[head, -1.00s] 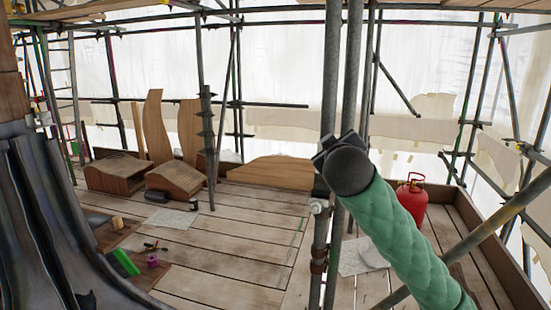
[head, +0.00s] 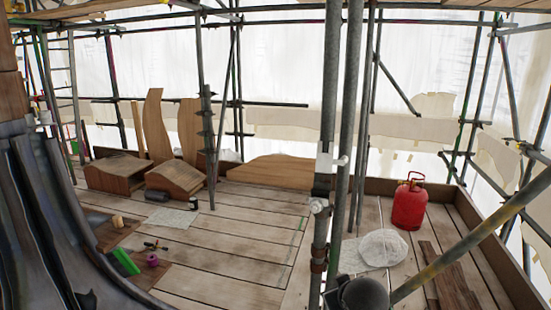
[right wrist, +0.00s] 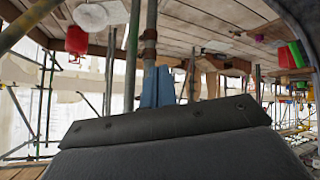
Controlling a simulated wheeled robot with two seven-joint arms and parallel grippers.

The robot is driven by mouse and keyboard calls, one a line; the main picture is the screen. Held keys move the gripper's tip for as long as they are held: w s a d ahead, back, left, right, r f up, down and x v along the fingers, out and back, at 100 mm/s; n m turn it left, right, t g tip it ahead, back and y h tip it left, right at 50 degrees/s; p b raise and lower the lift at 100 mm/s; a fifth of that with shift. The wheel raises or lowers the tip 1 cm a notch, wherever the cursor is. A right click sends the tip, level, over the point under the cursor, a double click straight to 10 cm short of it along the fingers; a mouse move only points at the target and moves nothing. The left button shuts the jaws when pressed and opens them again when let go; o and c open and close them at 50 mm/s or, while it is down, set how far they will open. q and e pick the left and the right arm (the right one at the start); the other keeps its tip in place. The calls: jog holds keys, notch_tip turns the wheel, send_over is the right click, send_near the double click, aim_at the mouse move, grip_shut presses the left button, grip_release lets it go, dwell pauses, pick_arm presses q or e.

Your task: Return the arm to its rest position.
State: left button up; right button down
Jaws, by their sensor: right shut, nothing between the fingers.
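My right arm shows in the head view only as a dark rounded wrist (head: 362,293) at the bottom edge, right of the scaffold posts. In the right wrist view the dark gripper body fills the bottom. My right gripper (right wrist: 158,88) shows there as two blue fingers side by side, shut and empty. A scaffold post stands behind the fingers in that view. I cannot tell how far the fingers are from it. My left gripper is not in view.
Scaffold posts (head: 329,90) stand close by; a diagonal tube (head: 480,235) crosses at right. A red gas cylinder (head: 408,204) and a white sack (head: 382,249) are on the planks. Dark curved cladding (head: 45,220) rises at left. The middle planks (head: 240,240) are mostly clear.

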jog(key=s+f+m+g, duration=0.2)
jog(key=s+f+g, duration=0.6)
jog(key=s+f, duration=2.2)
jog(key=s, duration=0.3)
jog(key=shift+s+y, duration=0.3)
jog(key=shift+s, duration=0.1)
jog(key=shift+a+r, duration=0.1)
